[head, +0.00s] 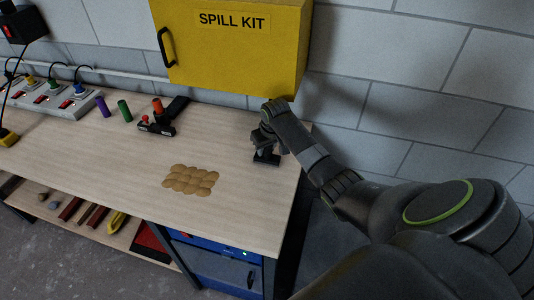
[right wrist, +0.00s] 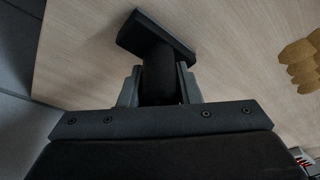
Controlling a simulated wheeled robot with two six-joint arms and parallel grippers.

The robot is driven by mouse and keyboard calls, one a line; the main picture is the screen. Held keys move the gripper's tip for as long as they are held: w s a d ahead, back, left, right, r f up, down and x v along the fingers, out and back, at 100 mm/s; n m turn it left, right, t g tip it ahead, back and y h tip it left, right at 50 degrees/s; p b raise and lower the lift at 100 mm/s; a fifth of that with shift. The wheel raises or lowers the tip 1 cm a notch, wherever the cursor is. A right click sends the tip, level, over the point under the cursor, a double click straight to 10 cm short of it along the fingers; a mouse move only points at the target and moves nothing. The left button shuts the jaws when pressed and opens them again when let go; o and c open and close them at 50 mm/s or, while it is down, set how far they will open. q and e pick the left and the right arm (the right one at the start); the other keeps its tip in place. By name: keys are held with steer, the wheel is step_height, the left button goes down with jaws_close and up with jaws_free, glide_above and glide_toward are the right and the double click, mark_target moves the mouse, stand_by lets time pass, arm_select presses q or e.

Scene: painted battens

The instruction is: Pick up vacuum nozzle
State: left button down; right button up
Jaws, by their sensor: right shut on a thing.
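The black vacuum nozzle (right wrist: 150,36) shows in the right wrist view, with a wide flat foot and a round neck. My right gripper (right wrist: 160,88) is shut on its neck, one finger on each side. In the head view the nozzle (head: 267,157) is at the right end of the workbench, under the yellow cabinet, with my right gripper (head: 266,140) at its top. I cannot tell whether its foot touches the bench. My left gripper is not in view.
The yellow spill kit cabinet (head: 232,50) hangs close above my right wrist. Tan rounded pieces (head: 190,180) lie mid-bench. A black tool with an orange part (head: 160,120), a green cylinder (head: 124,110), a purple cylinder (head: 102,106) and a power strip (head: 55,98) stand further left.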

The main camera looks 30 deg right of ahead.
steer(key=shift+r, duration=0.15)
steer(key=shift+r+b, duration=0.4)
steer(key=shift+r, duration=0.15)
steer(key=shift+s+a+r+b, duration=0.15)
steer(key=shift+r+b, duration=0.1)
steer(key=shift+r, duration=0.25)
steer(key=shift+s+a+r+b, duration=0.15)
steer(key=shift+r+b, duration=0.1)
steer(key=shift+r, duration=0.25)
steer(key=s+a+b, duration=0.1)
steer(key=s+a, duration=0.2)
steer(key=a, duration=0.1)
steer(key=s+a+b, duration=0.1)
steer(key=s+a, duration=0.2)
steer(key=a, duration=0.1)
steer(key=s+a+b, duration=0.1)
steer(key=s+a, duration=0.3)
steer(key=shift+s+a+r, duration=0.1)
steer(key=shift+s+a, duration=0.45)
